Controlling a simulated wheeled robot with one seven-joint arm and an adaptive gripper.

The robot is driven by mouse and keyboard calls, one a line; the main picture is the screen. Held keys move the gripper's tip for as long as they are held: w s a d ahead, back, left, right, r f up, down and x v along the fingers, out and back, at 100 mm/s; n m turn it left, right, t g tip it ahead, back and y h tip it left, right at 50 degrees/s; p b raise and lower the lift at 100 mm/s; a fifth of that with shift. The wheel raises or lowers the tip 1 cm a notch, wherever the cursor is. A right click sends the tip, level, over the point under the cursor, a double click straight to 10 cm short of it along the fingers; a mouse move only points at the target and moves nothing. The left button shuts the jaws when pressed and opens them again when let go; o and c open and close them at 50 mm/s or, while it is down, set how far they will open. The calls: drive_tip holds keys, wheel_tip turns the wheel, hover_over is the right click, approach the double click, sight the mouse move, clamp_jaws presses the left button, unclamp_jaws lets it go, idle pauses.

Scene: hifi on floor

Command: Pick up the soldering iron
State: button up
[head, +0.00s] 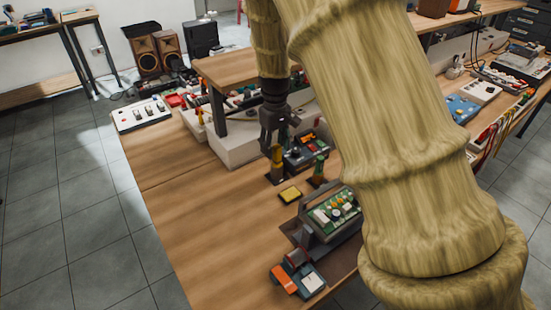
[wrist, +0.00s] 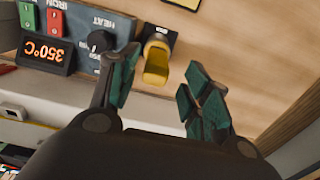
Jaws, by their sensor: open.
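A soldering station (head: 303,150) stands on the workbench; in the wrist view its grey panel (wrist: 78,25) shows an orange 350°C display and a black knob. Beside it, a yellow-handled tool in a dark holder (wrist: 157,60), apparently the soldering iron, stands upright; its yellow part also shows in the head view (head: 277,157). My gripper (head: 274,146) points down just above it. In the wrist view my open fingers (wrist: 162,66) are on either side of the yellow handle, with gaps showing. The tool's lower part is hidden.
Another tool with a green and yellow handle (head: 319,166) stands to the right. A yellow pad (head: 290,195) lies in front, and a green-panelled device (head: 333,212) is nearer me. A raised shelf (head: 235,68) stands behind.

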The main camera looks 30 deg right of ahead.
sight(277, 156)
drive_tip(key=shift+s+d, duration=0.15)
drive_tip(key=shift+s, duration=0.35)
drive_tip(key=f, duration=0.1)
drive_tip(key=w+f+p, duration=0.1)
drive_tip(key=f, duration=0.1)
drive_tip(key=shift+d+f, duration=0.15)
drive_tip(key=shift+d, duration=0.05)
drive_tip(key=shift+f+p, duration=0.35)
drive_tip(key=shift+s+f, duration=0.15)
drive_tip(key=shift+f, duration=0.15)
drive_tip(key=shift+f, duration=0.1)
drive_tip(key=c, duration=1)
